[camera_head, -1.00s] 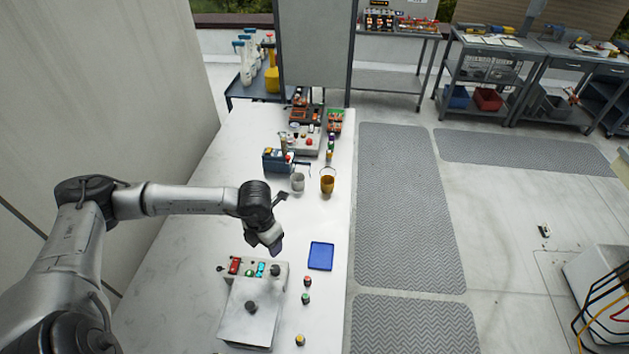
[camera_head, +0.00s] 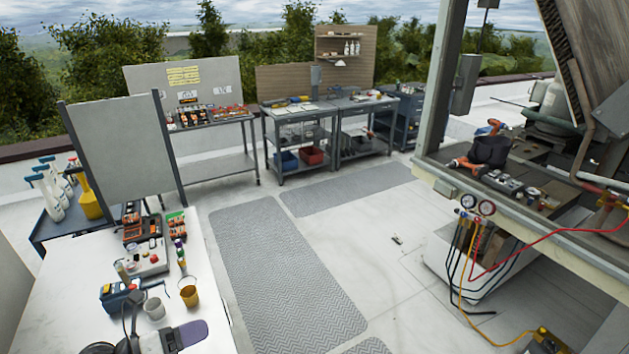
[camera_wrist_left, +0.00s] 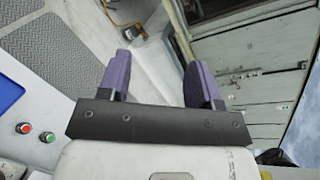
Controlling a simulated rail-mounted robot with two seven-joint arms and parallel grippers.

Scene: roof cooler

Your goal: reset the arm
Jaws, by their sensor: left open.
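My left gripper (camera_head: 188,335) is at the bottom left of the head view, over the front of the white table (camera_head: 62,290); only part of it and its wrist shows. In the left wrist view the gripper (camera_wrist_left: 158,80) has two purple fingers set wide apart with nothing between them. Below it there, a blue tray (camera_wrist_left: 8,92) and red and green buttons (camera_wrist_left: 35,132) lie on the white table to the left. My right gripper is in neither view.
A yellow cup (camera_head: 189,295), a grey cup (camera_head: 154,308) and a blue tool case (camera_head: 118,295) stand near the left gripper. Grey mats (camera_head: 280,275) cover open floor at the middle. A cooler unit with gauges (camera_head: 477,205) and hoses stands at right.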

